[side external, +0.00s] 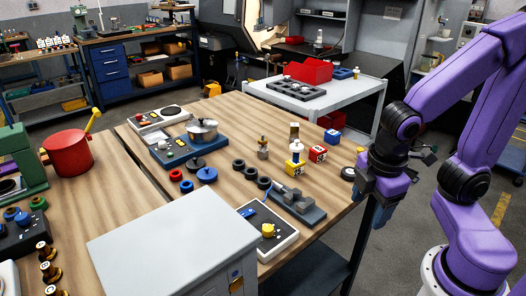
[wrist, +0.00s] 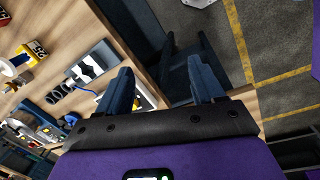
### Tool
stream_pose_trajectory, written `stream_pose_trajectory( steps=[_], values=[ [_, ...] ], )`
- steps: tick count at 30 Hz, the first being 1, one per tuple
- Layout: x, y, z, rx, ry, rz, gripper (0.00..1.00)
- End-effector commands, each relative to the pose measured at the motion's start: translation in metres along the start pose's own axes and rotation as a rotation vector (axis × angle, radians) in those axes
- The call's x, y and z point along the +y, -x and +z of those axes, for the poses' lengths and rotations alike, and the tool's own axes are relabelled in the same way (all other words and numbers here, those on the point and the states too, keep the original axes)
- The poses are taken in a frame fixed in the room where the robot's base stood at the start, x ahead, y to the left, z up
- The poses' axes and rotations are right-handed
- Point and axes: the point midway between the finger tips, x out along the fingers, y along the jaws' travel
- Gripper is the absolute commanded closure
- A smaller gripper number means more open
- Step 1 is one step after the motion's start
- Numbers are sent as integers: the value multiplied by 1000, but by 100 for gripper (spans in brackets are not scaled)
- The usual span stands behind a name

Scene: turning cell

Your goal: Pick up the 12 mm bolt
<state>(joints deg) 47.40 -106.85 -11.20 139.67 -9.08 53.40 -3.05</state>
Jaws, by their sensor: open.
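I cannot make out a 12 mm bolt for certain in either view. Labelled blocks stand on the right part of the wooden table: a yellow block (side external: 295,169) with a pale upright piece on it, a red block (side external: 318,154) and a blue block (side external: 332,136). The yellow block also shows at the left of the wrist view (wrist: 36,50). Its markings are too small to read surely. My gripper (side external: 382,208) is open and empty, off the table's right edge. In the wrist view its two dark fingers (wrist: 162,85) are wide apart, with nothing between them.
A dark fixture (side external: 300,206) with grey blocks lies near the table's right edge. Black rings (side external: 251,174), a steel pot (side external: 202,131) and a white cabinet (side external: 175,240) are to its left. A white cart (side external: 345,92) with a red bin (side external: 311,71) stands behind.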

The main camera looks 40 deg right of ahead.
Motion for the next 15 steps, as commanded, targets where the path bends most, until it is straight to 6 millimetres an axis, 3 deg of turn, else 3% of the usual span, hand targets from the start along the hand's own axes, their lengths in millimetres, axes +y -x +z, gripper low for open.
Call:
stream_pose_trajectory(
  steps=[15],
  values=[
    [217,-45,-74,-508,539,439,33]
  ],
)
